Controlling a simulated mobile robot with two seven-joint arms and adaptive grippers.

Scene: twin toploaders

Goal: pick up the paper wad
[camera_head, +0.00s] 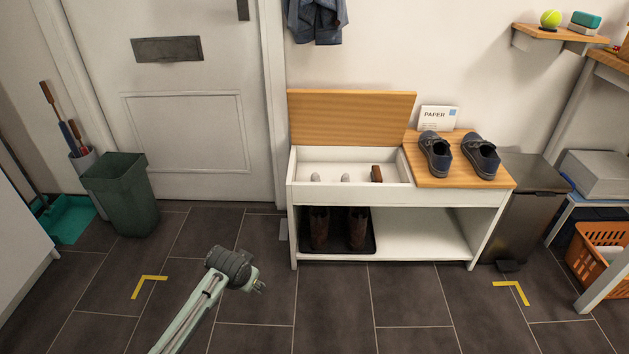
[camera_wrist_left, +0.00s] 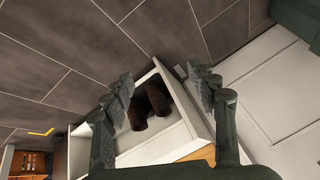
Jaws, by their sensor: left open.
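No paper wad can be made out for certain. Two small pale grey lumps, one at the left (camera_head: 315,177) and one in the middle (camera_head: 346,178), stick up in the open bench compartment (camera_head: 300,195); I cannot tell what they are. My left gripper (camera_head: 260,287) is low in front of the bench, left of it and apart from it. In the left wrist view the open, empty fingers (camera_wrist_left: 160,82) frame the bench's lower shelf and the brown boots (camera_wrist_left: 150,105). My right gripper is not in view.
The bench lid (camera_head: 350,118) stands raised. A brown brush-like block (camera_head: 377,174) is in the compartment. Blue shoes (camera_head: 435,155) and a paper sign (camera_head: 438,119) are on the bench's right top. A green bin (camera_head: 122,195) stands left, a dark bin (camera_head: 525,215) right. The floor in front is clear.

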